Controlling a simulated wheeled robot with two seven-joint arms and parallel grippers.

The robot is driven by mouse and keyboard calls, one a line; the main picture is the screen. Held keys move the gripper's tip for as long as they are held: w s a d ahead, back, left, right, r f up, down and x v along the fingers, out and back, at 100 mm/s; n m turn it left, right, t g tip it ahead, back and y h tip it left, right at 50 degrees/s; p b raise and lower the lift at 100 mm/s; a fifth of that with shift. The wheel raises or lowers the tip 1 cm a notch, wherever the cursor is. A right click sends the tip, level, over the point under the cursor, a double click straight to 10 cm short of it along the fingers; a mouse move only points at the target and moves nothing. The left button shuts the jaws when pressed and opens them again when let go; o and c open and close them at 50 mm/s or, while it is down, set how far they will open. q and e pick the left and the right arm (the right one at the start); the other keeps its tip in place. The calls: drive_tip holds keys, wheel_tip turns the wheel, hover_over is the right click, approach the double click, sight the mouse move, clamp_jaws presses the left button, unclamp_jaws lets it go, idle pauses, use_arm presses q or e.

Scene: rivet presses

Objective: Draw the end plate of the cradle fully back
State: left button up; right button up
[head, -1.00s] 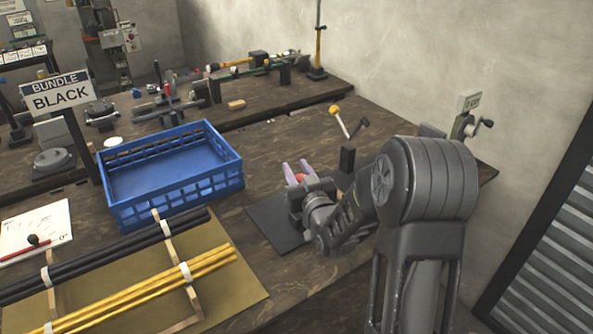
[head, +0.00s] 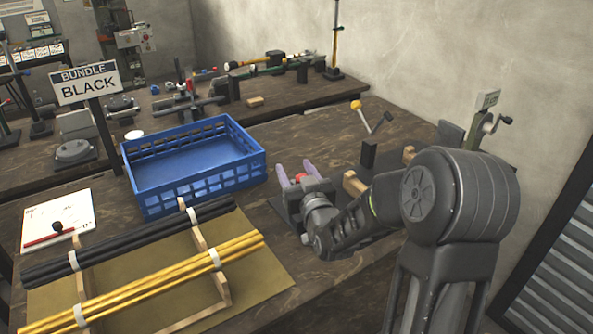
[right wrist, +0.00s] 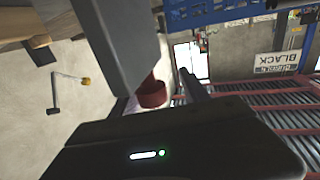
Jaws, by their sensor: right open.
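My right gripper (head: 294,168) is open, its two purple fingers apart, over the left part of a dark base (head: 280,207). A small red piece (head: 299,178) shows at the fingers. In the right wrist view a red round piece (right wrist: 152,93) is beside the jaws; I cannot tell whether it belongs to the end plate. Two pale wooden blocks (head: 355,183) and a dark upright post (head: 368,154) stand right of the gripper. A grey upright plate (head: 450,135) stands farther right by a crank (head: 490,125). My wrist and forearm hide much of the cradle. My left gripper is out of view.
A blue crate (head: 195,165) stands left of the gripper. Black rods (head: 130,240) and yellow rods (head: 170,280) lie on wooden supports in front of it. A yellow-knobbed lever (head: 356,105) lies behind the post. The wall rises beyond the bench.

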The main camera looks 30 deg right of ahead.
drive_tip(key=shift+d, duration=0.1)
drive_tip(key=shift+s, duration=0.55)
drive_tip(key=b+v, duration=0.6)
drive_tip(key=shift+s+a, duration=0.25)
drive_tip(key=shift+s, duration=0.05)
